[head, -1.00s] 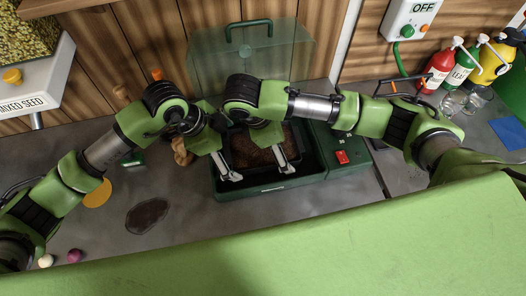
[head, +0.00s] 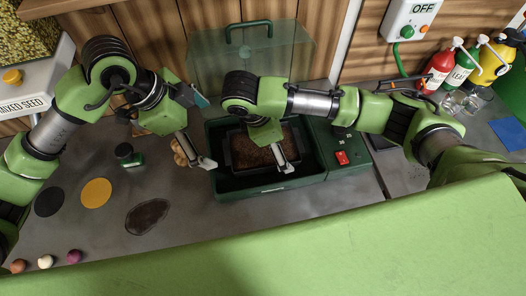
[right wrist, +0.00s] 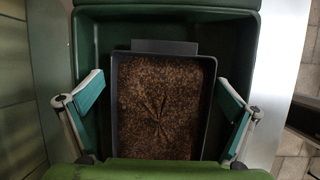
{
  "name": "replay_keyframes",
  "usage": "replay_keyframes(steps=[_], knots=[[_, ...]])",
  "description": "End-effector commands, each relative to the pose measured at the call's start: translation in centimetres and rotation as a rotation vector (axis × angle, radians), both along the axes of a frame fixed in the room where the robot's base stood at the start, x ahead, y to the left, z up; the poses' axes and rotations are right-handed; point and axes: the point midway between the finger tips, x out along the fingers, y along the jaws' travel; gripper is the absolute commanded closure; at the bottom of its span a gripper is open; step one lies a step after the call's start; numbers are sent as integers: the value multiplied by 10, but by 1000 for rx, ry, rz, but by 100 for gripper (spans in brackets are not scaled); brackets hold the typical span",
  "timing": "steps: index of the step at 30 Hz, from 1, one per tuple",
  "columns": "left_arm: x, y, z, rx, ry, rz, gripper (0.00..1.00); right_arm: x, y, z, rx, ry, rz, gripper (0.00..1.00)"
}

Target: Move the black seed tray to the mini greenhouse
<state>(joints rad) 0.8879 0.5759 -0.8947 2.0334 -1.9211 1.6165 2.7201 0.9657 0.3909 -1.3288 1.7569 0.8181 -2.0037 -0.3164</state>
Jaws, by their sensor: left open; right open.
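The black seed tray (head: 262,150), filled with brown soil, sits inside the green base of the mini greenhouse (head: 275,189). In the right wrist view the tray (right wrist: 210,130) lies flat within the green walls (right wrist: 170,12). My right gripper (right wrist: 164,100) is open above it, one finger on each side and apart from the tray. In the head view my right gripper (head: 265,148) partly covers the tray. My left gripper (head: 205,134) is open and empty at the greenhouse's left edge. The greenhouse's clear lid (head: 290,60) stands raised behind the base.
A brown lumpy object (head: 180,152) and a small green-capped jar (head: 129,155) lie left of the greenhouse. Flat black (head: 48,202) and yellow (head: 96,193) discs and a dark patch (head: 147,216) mark the bench. Spray bottles (head: 438,68) stand at the right.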

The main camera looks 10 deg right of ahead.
Motion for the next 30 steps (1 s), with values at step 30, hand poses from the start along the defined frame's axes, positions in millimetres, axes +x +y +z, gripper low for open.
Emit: replay_keyframes(steps=[30], knots=[[0,0,-1,0,0,1,0,-9,42,102,-2,1,-1,0]])
